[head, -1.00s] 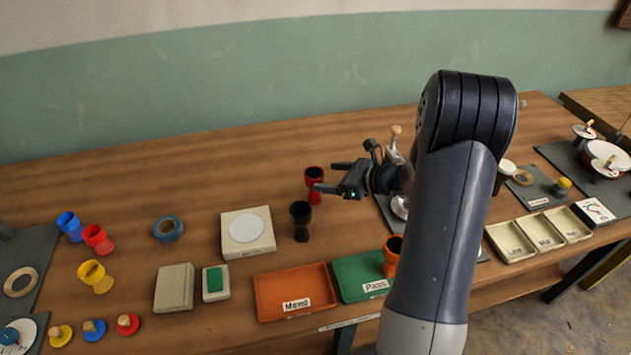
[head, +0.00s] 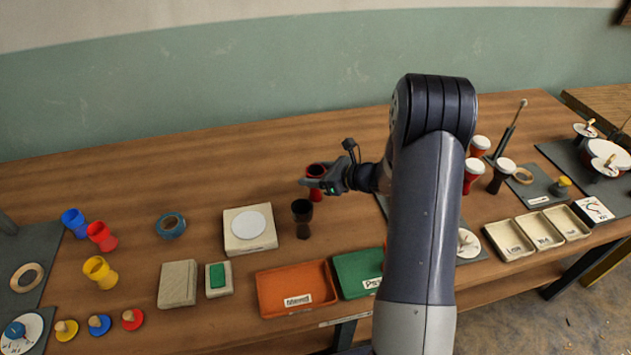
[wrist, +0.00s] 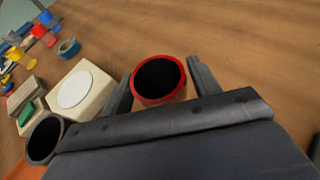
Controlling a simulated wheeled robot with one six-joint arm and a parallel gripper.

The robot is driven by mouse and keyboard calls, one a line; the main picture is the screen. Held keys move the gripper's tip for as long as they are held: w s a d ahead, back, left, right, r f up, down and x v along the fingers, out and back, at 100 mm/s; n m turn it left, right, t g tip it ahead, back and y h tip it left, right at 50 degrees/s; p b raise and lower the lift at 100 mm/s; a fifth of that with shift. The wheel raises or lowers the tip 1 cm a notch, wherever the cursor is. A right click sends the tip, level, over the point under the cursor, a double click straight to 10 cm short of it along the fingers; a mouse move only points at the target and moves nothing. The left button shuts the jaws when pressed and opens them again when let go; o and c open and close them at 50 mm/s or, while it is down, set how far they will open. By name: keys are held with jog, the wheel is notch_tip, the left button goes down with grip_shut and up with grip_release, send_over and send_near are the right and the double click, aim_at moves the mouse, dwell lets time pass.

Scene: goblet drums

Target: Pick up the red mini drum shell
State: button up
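A small red mini drum shell (head: 102,237) stands at the left between a blue shell (head: 75,223) and a yellow shell (head: 99,271). A darker red goblet shell (head: 316,172) with a black inside stands at mid-table, partly hidden by my gripper. My gripper (head: 312,182) is at this darker red shell, far to the right of the small red one. In the wrist view the darker red shell (wrist: 159,79) sits upright between the two fingers of my gripper (wrist: 162,84). The fingers are apart, one on each side; firm contact is not visible.
A black goblet shell (head: 302,216) stands just in front of the darker red one. A pale block with a white disc (head: 250,222) is to its left. The orange tray (head: 293,309) and green tray (head: 352,267) lie nearer the front. The table behind is clear.

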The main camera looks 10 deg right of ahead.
jog(key=c, duration=0.7)
